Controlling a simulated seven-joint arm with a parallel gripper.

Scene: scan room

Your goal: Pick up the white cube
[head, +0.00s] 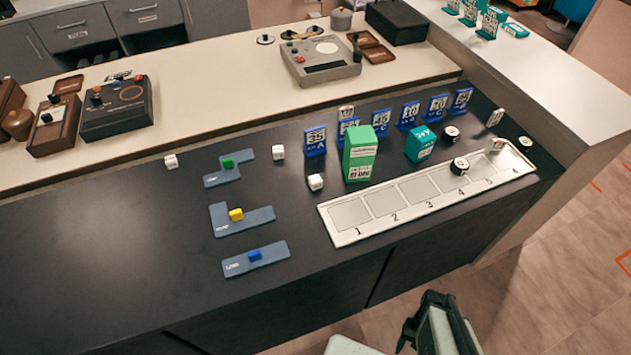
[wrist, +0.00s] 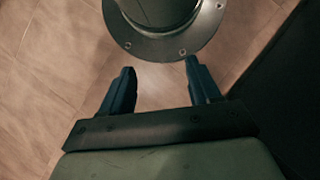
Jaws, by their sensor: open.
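Several small white cubes are on the dark counter in the head view. One stands at the left (head: 171,161), one right of the green block (head: 278,152), and one near the tall green box (head: 315,182). Which cube is meant I cannot tell. My gripper (wrist: 159,69) is open and empty in the wrist view, over the floor, with no cube in sight. Part of my arm shows at the bottom of the head view, off the counter.
A white numbered tray (head: 349,237) lies on the counter's right. Blue mats hold a green block (head: 228,162), a yellow block (head: 236,214) and a blue block (head: 255,255). A tall green box (head: 360,153) and blue signs stand behind the tray. The counter's left front is clear.

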